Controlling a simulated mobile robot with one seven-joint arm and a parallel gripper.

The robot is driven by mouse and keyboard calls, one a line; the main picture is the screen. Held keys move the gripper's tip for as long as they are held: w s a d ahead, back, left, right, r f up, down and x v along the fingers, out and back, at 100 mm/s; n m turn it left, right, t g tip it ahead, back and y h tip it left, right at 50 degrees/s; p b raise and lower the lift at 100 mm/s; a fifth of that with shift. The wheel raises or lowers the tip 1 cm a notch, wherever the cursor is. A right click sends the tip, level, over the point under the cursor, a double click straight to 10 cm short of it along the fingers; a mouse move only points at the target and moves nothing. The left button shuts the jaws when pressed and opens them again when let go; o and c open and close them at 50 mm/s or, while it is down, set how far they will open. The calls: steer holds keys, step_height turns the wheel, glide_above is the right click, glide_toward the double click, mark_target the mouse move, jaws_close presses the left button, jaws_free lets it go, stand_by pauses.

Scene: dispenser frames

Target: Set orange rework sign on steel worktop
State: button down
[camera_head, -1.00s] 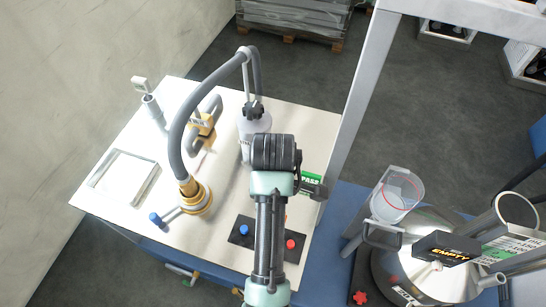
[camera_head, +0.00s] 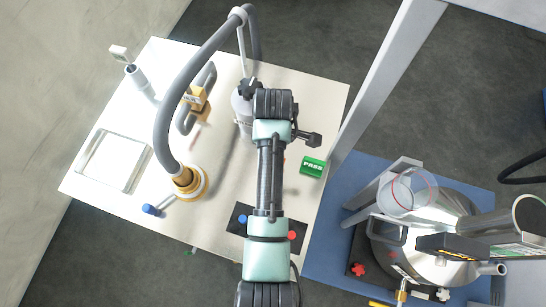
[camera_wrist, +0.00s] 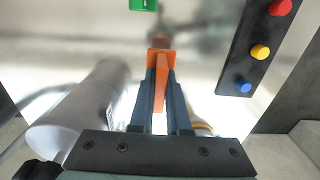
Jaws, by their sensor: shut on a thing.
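The orange rework sign (camera_wrist: 161,62) is clasped between the two dark fingers of my gripper (camera_wrist: 161,85) in the wrist view. Its plate is seen nearly edge-on, and I cannot tell whether its lower end touches anything. The steel worktop (camera_head: 318,100) is the pale, shiny surface on the left in the head view. It also fills much of the wrist view (camera_wrist: 60,38). My arm reaches over the worktop, and its links hide the gripper and most of the sign in the head view.
A green PASS sign (camera_head: 313,167) stands at the worktop's right side. A button panel (camera_wrist: 253,42) lies near the front edge. A grey cylinder (camera_wrist: 85,110) is close on the left in the wrist view. A hose (camera_head: 162,120) arches over the worktop. A steel vessel (camera_head: 425,265) stands right.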

steer(key=shift+f, duration=1.75)
steer(key=shift+f, duration=0.1)
steer(key=c, duration=0.9)
jaws_free()
step_height(320, 180, up, 12)
steer(key=shift+r, duration=0.15)
